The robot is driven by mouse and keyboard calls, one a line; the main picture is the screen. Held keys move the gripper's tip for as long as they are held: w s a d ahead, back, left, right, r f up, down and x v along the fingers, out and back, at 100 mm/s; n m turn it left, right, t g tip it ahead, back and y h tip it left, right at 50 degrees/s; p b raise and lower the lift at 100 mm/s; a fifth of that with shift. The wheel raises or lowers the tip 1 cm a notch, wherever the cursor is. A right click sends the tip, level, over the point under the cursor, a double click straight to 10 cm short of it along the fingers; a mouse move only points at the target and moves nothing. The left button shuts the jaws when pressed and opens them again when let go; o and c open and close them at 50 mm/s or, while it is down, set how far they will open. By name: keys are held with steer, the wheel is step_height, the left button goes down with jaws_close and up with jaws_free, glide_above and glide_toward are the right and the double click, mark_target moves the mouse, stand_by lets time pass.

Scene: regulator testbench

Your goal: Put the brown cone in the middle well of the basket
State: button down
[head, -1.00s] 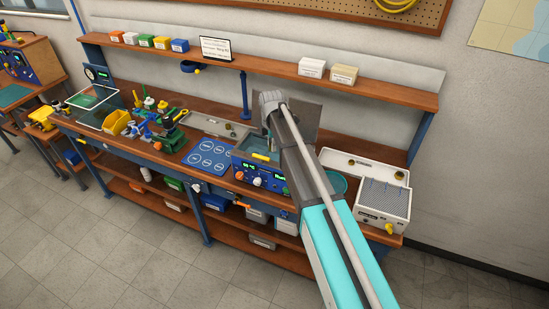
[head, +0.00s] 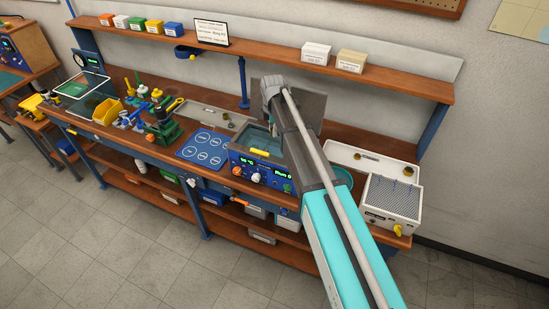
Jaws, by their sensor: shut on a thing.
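My arm reaches over a blue bath unit (head: 262,172) with a lit green display and an open tank (head: 262,143). The end of my arm is above the tank's right side, and my gripper and anything in it are hidden behind my own arm. I cannot make out the brown cone. I cannot make out the basket or its wells either; my arm covers part of the tank. A small yellow piece (head: 259,152) lies at the tank's front edge.
A raised grey lid (head: 312,106) stands behind the tank. A white tray (head: 345,151) and a perforated white box (head: 392,200) are at the right. A blue mat with circles (head: 203,149) and a grey tray (head: 200,115) lie left. A shelf (head: 270,56) runs above.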

steer(key=shift+w+f+b, duration=0.25)
steer(key=shift+f+b, duration=0.35)
steer(key=shift+f, duration=0.15)
steer(key=shift+w+f+b, duration=0.2)
steer(key=shift+f+b, duration=0.4)
steer(key=shift+f, duration=0.15)
steer(key=shift+f, duration=0.1)
steer(key=b, duration=0.6)
glide_above(273, 152)
steer(key=s, duration=0.3)
steer(key=f, duration=0.6)
steer(key=shift+w+d, duration=0.2)
steer(key=shift+f+b, duration=1.9)
steer(key=shift+b, duration=0.1)
steer(key=shift+f, duration=0.1)
steer(key=shift+c, duration=2.2)
jaws_free()
steer(key=shift+r, duration=0.2)
